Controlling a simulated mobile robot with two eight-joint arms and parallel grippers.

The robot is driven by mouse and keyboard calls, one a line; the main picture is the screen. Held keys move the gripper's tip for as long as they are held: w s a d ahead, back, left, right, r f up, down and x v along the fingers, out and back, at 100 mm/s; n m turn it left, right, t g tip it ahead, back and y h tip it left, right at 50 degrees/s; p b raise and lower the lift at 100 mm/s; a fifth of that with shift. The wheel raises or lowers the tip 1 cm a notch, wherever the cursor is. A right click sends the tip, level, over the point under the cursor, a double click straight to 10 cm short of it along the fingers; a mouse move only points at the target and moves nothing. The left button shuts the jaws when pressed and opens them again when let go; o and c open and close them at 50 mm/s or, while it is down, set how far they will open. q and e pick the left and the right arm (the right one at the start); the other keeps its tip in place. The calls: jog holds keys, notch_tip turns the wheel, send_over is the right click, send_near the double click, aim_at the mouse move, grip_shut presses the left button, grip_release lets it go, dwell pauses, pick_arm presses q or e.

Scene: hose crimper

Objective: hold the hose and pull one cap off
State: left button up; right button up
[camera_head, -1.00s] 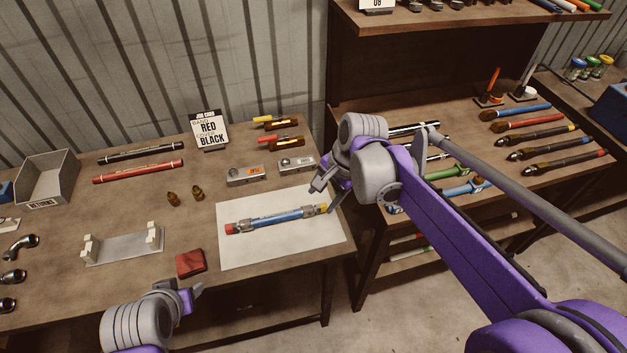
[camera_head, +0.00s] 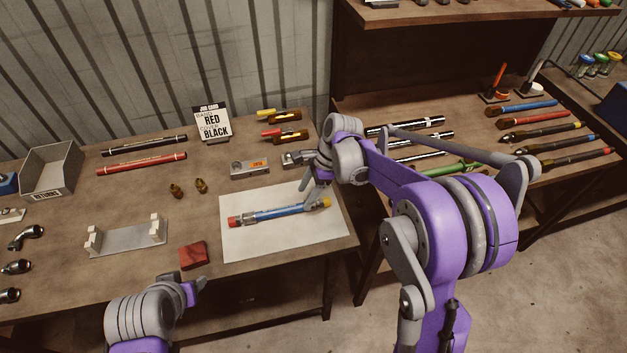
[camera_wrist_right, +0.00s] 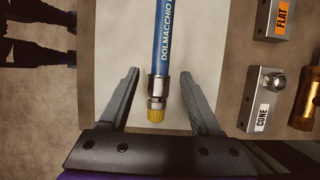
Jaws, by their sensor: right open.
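The blue hose (camera_head: 278,212) lies on a white sheet (camera_head: 265,247) on the bench, with metal fittings at its ends. A red cap (camera_head: 234,221) is on its left end and a yellow cap (camera_head: 326,203) on its right end. My right gripper (camera_head: 309,196) is over the yellow-capped end and hides part of that fitting. In the right wrist view its open fingers (camera_wrist_right: 160,76) straddle the metal fitting, with gaps on both sides, and the yellow cap (camera_wrist_right: 156,115) lies between them. My left gripper (camera_head: 196,288) is at the bench's front edge, away from the hose; its jaws are unclear.
A dark red block (camera_head: 193,255) lies left of the sheet, near a grey cradle (camera_head: 127,239). Metal blocks (camera_head: 249,169) and two brass fittings (camera_head: 188,188) lie behind the hose. A job card (camera_head: 212,122) stands at the back. A second bench with tools is right.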

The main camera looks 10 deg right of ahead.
aim_at(300, 205)
jog(key=shift+x, duration=2.4)
grip_shut()
dwell(1.5)
